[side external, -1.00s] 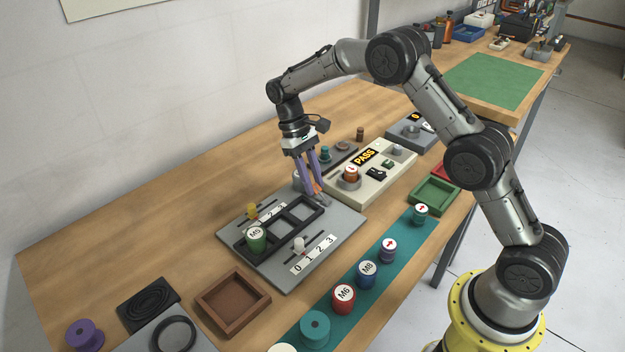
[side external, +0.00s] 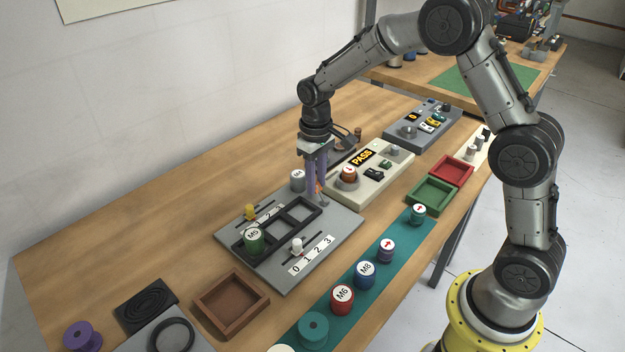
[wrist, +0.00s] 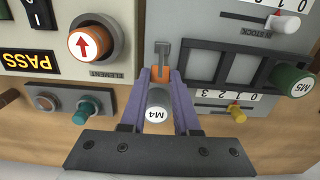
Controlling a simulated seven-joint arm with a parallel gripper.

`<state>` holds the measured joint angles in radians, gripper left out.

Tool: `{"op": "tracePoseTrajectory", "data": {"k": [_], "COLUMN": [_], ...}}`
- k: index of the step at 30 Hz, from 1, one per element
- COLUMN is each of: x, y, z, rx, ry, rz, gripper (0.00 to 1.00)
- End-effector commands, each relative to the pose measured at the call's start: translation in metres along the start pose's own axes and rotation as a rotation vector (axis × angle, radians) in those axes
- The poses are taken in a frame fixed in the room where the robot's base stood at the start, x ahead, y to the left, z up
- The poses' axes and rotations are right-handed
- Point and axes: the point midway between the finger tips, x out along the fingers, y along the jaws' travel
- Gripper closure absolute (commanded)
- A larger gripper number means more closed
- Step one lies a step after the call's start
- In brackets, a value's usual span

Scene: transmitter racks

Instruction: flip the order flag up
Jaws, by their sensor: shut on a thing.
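The order flag (wrist: 161,73) is a small orange piece with a grey bracket at the edge of the grey rack plate (side external: 345,228). My gripper (wrist: 160,76) has purple fingers on both sides of the orange piece and is shut on it. In the side view my gripper (side external: 319,196) points straight down at the plate's far corner, and the fingers mostly hide the flag. Whether the flag is up or down is hard to tell.
A grey canister marked M4 (side external: 297,181) stands close behind my fingers. The tester box with the PASS sign (side external: 372,172) is just to the right. A green canister marked M5 (side external: 254,240) sits in the black rack. Bare table lies to the left.

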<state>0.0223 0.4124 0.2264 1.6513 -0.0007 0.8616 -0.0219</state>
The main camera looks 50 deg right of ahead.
Motion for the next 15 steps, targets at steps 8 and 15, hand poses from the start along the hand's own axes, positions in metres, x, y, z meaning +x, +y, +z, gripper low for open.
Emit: {"op": "tracePoseTrajectory", "data": {"k": [8,15], "x": [-0.007,-0.007], "y": [0.000,0.000], "z": [0.018,0.025], "rx": [0.001,0.001], "ry": [0.262,0.412], "rz": [-0.001,0.000], "gripper": [1.00,1.00]}}
